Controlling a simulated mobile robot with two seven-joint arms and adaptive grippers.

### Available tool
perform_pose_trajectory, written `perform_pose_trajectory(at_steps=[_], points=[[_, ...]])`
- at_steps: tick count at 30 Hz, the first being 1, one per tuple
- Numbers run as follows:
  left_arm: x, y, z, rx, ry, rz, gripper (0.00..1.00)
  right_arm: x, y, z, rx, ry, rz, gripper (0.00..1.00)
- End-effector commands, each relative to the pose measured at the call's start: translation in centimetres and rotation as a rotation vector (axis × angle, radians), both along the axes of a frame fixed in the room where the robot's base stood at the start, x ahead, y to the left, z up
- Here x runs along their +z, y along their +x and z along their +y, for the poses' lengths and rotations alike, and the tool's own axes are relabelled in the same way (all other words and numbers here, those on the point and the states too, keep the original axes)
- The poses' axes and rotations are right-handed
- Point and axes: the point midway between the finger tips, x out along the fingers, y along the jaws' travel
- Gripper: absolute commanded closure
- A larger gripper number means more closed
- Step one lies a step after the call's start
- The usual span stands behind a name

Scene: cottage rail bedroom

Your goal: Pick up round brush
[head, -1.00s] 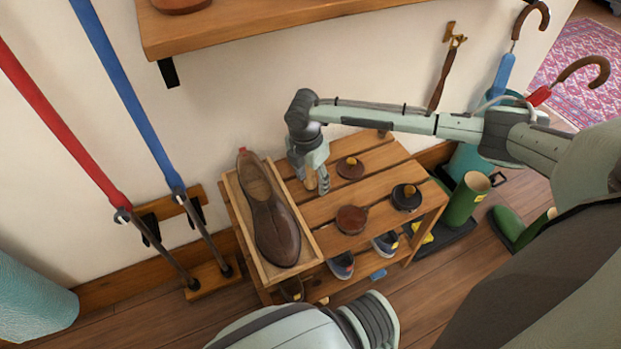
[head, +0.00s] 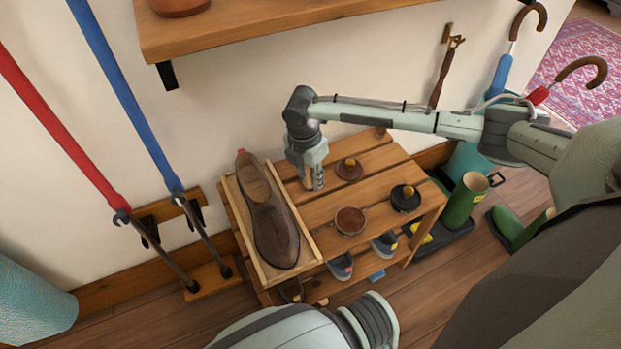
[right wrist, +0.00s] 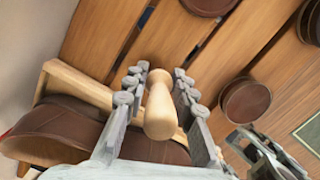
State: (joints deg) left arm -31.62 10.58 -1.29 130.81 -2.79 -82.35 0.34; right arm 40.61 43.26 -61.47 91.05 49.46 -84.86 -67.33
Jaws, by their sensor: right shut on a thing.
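My right gripper (head: 314,187) points down at the wooden rack's top, just right of the shoe tray. It is shut on the pale wooden handle of the round brush, which shows between the two fingers in the right wrist view (right wrist: 160,108). The fingers (right wrist: 158,88) sit on either side of the handle. In the head view the fingers hide most of the brush. I cannot tell whether it still touches the slats. My left gripper is not in view.
A brown shoe (head: 272,228) lies in a wooden tray (head: 232,208) on the rack (head: 325,212). Round knobbed items, one brown (head: 349,170) and one black (head: 406,198), and a brown tin (head: 350,221) stand to the right. A wall shelf (head: 240,30) overhangs behind.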

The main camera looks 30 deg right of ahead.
Motion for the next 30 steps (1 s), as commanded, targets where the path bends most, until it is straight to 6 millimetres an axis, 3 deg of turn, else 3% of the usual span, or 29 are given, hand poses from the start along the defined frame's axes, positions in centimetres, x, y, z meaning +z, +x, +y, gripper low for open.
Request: perform_pose_trajectory(at_steps=[6, 18, 24, 30], points=[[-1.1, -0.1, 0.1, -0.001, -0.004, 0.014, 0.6, 3.6, -0.1, 0.4, 0.003, 0.003, -0.003, 1.0], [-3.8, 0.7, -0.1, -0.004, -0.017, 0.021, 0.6, 8.6, -5.2, 7.6, 0.004, 0.003, -0.002, 1.0], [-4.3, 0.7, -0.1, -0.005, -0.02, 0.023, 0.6, 9.8, -6.4, 9.2, 0.002, 0.001, 0.0, 1.0], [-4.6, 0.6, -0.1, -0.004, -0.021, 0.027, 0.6, 10.0, -6.7, 9.6, -0.001, 0.0, -0.001, 1.0]])
